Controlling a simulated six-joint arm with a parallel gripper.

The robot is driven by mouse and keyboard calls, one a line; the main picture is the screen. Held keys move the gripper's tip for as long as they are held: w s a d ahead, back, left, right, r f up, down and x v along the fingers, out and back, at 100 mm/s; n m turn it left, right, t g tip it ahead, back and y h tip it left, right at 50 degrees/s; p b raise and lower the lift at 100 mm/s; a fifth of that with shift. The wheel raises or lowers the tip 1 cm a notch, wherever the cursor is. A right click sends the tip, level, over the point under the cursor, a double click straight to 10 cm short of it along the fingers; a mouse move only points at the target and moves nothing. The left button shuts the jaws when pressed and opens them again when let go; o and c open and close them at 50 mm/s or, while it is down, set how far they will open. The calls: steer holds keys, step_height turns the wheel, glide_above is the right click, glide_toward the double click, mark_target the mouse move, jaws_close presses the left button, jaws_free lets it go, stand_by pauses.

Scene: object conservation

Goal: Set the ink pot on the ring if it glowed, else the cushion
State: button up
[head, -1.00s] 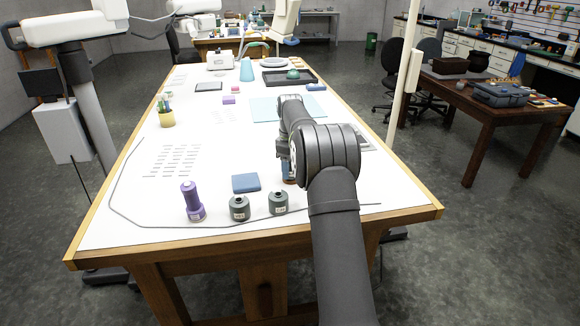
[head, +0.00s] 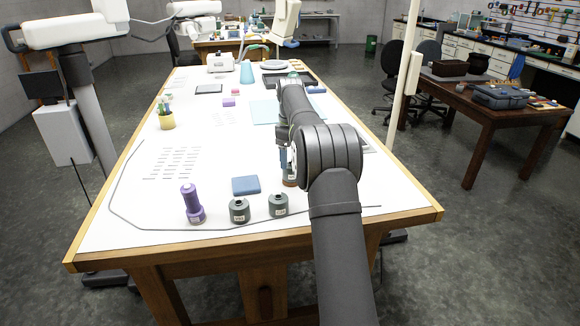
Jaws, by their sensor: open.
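A blue square cushion (head: 245,185) lies flat on the near part of the white tabletop. Two dark grey labelled pots, one on the left (head: 239,210) and one on the right (head: 278,205), stand upright in front of it. My gripper (head: 284,160) is open, right of and beyond the cushion, mostly hidden by my arm. Just below it is a partly hidden object with an orange-brown base (head: 289,181); I cannot tell whether this is the ink pot or the ring. No glow shows.
A thin dark cord (head: 112,190) curves along the table's left and near sides. A yellow pen cup (head: 166,120) stands at the left.

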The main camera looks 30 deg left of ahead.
mark_target(290, 169)
step_height(290, 169, up, 7)
steer(key=shift+f, duration=0.2)
steer(key=shift+f, duration=0.1)
step_height(290, 169, down, 12)
steer(key=shift+f, duration=0.15)
step_height(290, 169, up, 3)
steer(key=shift+f, duration=0.2)
steer(key=shift+r, duration=0.65)
